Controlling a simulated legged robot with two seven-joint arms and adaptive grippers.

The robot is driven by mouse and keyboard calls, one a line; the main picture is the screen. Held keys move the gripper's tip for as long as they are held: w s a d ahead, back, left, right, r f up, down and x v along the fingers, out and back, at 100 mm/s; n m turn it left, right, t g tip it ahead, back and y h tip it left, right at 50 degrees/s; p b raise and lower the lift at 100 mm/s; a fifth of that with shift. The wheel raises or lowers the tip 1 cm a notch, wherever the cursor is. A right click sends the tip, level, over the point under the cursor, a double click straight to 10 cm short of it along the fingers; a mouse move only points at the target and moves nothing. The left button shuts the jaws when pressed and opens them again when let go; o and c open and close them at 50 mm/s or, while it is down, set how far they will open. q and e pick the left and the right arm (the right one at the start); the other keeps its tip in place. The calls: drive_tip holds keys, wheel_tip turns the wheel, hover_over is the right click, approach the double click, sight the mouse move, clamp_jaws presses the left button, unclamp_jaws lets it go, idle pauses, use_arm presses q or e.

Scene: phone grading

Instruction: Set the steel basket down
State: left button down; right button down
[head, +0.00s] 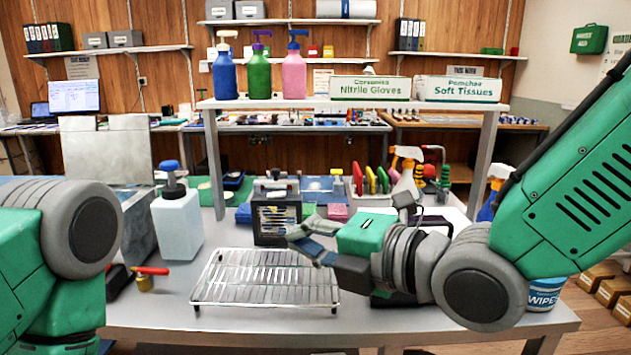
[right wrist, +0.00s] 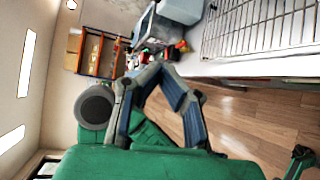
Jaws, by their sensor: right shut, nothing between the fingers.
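The steel basket (head: 265,278) is a low, shiny wire rack that rests flat on the grey table, left of my right gripper. Its wires also show at the top right of the right wrist view (right wrist: 262,25). My right gripper (head: 300,240) is above the basket's back right part, apart from it as far as I can tell. Its fingers meet at the tips in the right wrist view (right wrist: 157,70), with nothing between them. My left arm shows at the left edge of the head view, but its gripper is out of the picture.
A wipes tub (head: 545,292) is at the right. A raised shelf (head: 350,103) spans the back. The table's front strip is clear.

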drive_tip(key=s+d+f+m+g+h, duration=0.1)
drive_tip(key=d+f+m+h, duration=0.1)
drive_tip(key=d+f+m, duration=0.45)
drive_tip(key=s+d+f+m+g+h, duration=0.1)
drive_tip(key=d+f+m+h, duration=0.15)
drive_tip(key=f, duration=0.75)
drive_tip(key=s+d+f+m+g+h, duration=0.1)
drive_tip(key=d+f+m+h, duration=0.1)
drive_tip(key=d+f+m, duration=0.5)
use_arm(q)
drive_tip(key=shift+w+r, duration=0.1)
drive_tip(key=shift+w, duration=0.1)
drive_tip(key=c, duration=1.8)
unclamp_jaws()
drive_tip(key=shift+d, duration=0.1)
drive_tip(key=shift+c, duration=0.2)
drive_tip(key=o, duration=0.4)
use_arm(e)
drive_tip(key=s+d+f+m+g+h, duration=0.3)
drive_tip(key=s+d+f+m, duration=0.3)
drive_tip(key=s+f, duration=0.4)
drive_tip(key=s+d+f+m+g+h, duration=0.3)
drive_tip(key=s+d+f+m, duration=0.4)
drive_tip(key=s+f, duration=0.3)
drive_tip(key=shift+s+d+m, duration=0.3)
drive_tip(key=shift+s+d, duration=0.2)
drive_tip(key=shift+s, duration=0.25)
